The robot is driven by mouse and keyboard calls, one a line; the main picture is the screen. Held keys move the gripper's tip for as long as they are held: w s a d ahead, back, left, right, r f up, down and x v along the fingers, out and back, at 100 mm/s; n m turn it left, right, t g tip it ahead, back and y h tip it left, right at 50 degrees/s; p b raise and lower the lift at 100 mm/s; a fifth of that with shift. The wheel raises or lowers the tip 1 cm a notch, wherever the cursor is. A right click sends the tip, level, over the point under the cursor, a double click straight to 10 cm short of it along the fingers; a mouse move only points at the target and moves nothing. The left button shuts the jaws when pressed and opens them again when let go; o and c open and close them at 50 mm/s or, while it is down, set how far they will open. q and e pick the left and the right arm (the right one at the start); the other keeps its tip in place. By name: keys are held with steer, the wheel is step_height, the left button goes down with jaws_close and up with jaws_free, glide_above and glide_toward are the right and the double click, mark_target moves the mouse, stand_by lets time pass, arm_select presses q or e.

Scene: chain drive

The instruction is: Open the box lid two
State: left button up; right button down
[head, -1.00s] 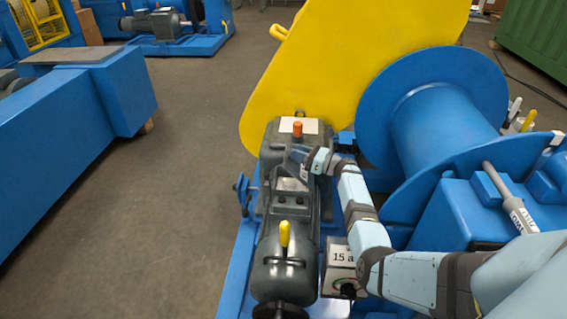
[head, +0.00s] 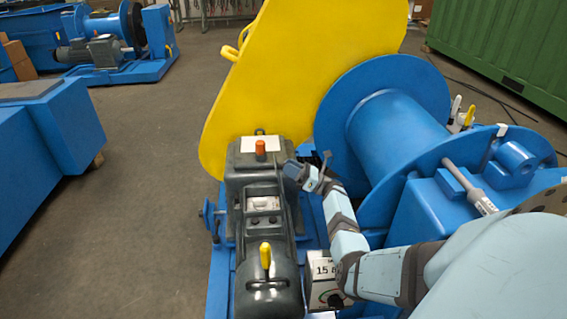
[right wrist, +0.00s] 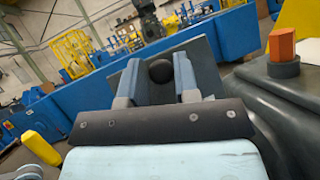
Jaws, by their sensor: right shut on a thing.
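My right gripper (head: 285,168) is beside the right side of the dark grey gearbox (head: 256,160). In the right wrist view the right gripper's fingers (right wrist: 158,82) are shut around a black round knob (right wrist: 160,70) in front of a flat grey-blue plate (right wrist: 205,62). The plate looks tilted and is probably the box lid. In the head view only a thin dark edge shows near the gripper, so the lid's angle is unclear there. A box with a label starting "15" (head: 324,268) sits below my right forearm. My left gripper is out of view.
An orange cap (head: 260,149) tops the gearbox; it also shows in the right wrist view (right wrist: 282,45). A yellow lever (head: 265,255) stands on the motor. A yellow guard (head: 300,70) and blue drum (head: 390,135) rise behind. Open floor (head: 130,220) lies left.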

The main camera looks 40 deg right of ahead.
steer(key=shift+s+d+f, duration=0.1)
steer(key=shift+f, duration=0.1)
steer(key=c, duration=1.2)
jaws_free()
steer(key=shift+f, duration=0.1)
